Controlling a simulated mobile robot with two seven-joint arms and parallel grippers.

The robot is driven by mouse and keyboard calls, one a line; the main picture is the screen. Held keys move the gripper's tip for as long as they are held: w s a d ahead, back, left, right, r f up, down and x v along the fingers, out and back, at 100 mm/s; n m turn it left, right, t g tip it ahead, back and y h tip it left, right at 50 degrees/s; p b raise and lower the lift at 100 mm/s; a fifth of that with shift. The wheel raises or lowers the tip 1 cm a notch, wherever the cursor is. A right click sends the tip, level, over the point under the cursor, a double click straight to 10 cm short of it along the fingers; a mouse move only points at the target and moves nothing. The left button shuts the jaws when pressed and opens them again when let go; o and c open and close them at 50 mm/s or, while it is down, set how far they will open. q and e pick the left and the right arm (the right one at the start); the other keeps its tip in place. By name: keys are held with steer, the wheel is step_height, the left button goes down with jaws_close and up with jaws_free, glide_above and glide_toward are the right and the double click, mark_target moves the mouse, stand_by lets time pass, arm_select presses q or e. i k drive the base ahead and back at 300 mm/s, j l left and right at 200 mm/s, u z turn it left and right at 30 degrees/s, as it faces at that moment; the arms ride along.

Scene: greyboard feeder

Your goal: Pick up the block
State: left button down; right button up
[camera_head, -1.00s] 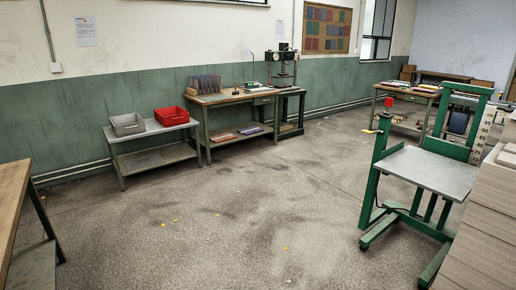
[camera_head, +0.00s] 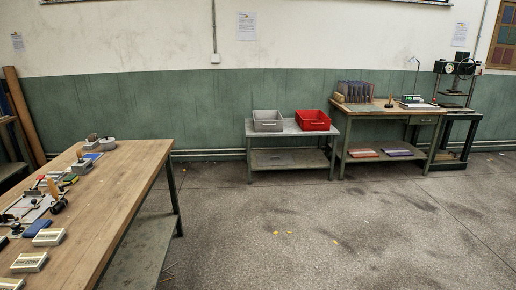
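Neither of my grippers is in view. Several small things lie on the wooden workbench (camera_head: 125,195) at the left. Pale box-like pieces with dark markings lie near its front left, one of them at the left edge (camera_head: 29,262) and another a little behind it (camera_head: 48,237). A small dark blue block-like piece (camera_head: 37,228) lies behind them. I cannot tell which of these, if any, is the block.
A low table (camera_head: 290,131) by the wall holds a grey bin (camera_head: 267,121) and a red bin (camera_head: 314,120). A desk (camera_head: 385,112) and a dark press (camera_head: 455,85) stand to its right. The floor (camera_head: 330,225) right of the workbench is mostly clear, with small yellow scraps.

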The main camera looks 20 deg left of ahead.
mark_target(47, 237)
steer(key=i+j+u, duration=0.1)
steer(key=i+u, duration=0.3)
steer(key=i, duration=0.2)
steer(key=i+l+u, duration=0.1)
steer(key=i+u, duration=0.25)
steer(key=i, duration=0.25)
steer(key=i+u, duration=0.35)
steer(key=i, duration=0.25)
steer(key=i+u, duration=0.3)
steer(key=i, duration=0.3)
steer(key=i+z, duration=0.15)
steer(key=z, duration=7.25)
